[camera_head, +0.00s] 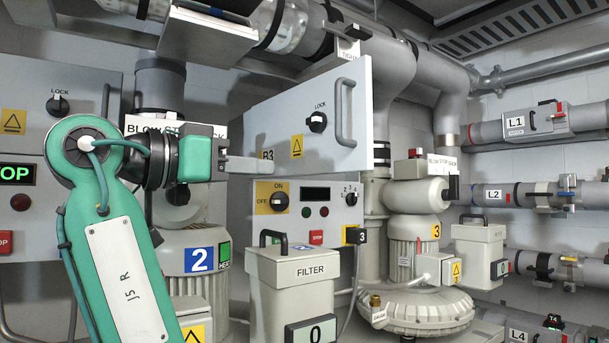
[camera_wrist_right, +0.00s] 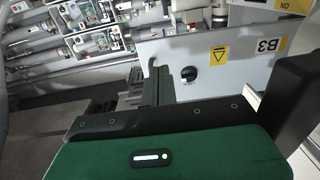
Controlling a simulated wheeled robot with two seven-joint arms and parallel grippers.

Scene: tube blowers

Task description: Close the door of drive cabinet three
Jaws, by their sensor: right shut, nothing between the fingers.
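The grey door of drive cabinet three (camera_head: 335,135) stands open, swung out from the cabinet body (camera_head: 330,213). It carries a B3 label, a LOCK knob (camera_head: 316,122), a yellow warning label and a grey bar handle (camera_head: 345,112) near its right edge. My right gripper (camera_head: 292,165) is shut and empty, its fingers pointing right at the door's lower left part, below the B3 label. In the right wrist view the door (camera_wrist_right: 225,75) fills the upper right, beyond the dark fingers (camera_wrist_right: 168,82). I cannot tell whether the fingers touch it. My left gripper is not in view.
A FILTER box (camera_head: 298,270) stands in front, below the door. Blower 3 (camera_head: 415,262) stands right of the cabinet and blower 2 (camera_head: 205,285) behind my right arm. Another grey cabinet (camera_head: 25,135) is at the left. Pipes (camera_head: 540,195) line the right wall.

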